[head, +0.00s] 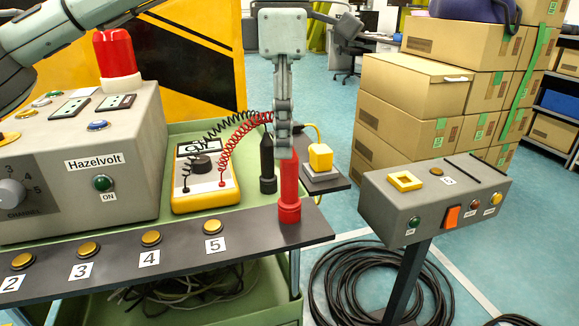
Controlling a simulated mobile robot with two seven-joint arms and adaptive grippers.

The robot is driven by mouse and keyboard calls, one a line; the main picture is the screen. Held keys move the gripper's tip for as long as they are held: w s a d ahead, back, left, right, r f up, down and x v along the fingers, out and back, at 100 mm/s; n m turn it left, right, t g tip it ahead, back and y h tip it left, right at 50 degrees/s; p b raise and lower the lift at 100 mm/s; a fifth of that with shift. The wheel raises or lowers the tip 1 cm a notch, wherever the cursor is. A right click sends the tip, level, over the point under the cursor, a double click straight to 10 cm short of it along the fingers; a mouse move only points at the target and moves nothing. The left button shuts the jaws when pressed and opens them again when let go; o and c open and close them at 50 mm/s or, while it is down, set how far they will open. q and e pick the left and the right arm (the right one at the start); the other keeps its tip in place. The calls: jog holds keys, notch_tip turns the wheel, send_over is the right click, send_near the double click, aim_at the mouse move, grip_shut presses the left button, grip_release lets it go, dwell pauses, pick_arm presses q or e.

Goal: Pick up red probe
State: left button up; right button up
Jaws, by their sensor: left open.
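The red probe (289,190) stands upright near the right end of the dark panel strip (262,238). A red coiled cord (238,138) shows between the yellow multimeter (207,183) and the area at my gripper. My left gripper (284,150) points down from above, with its fingers at the top of the red probe. It is open; the fingers overlap in this view, so contact with the probe cannot be told. The black probe (267,165) stands upright just left of and behind the red one. My right gripper is not in view.
A yellow block (320,157) sits on a small dark plate close to the right. Numbered buttons line the strip. A grey control box (435,205) on a post stands right, with cartons (410,85) behind.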

aim_at(291, 175)
pick_arm(q)
jog(key=shift+d+m, duration=0.15)
jog(key=shift+m, duration=0.35)
jog(key=shift+s+f, duration=0.1)
jog(key=shift+f, duration=0.15)
jog(key=shift+s+f, duration=0.15)
jog(key=shift+f, duration=0.75)
jog(key=f, duration=0.5)
jog(key=shift+d+f, duration=0.15)
jog(key=shift+d, duration=0.25)
jog(key=shift+w, duration=0.2)
grip_shut()
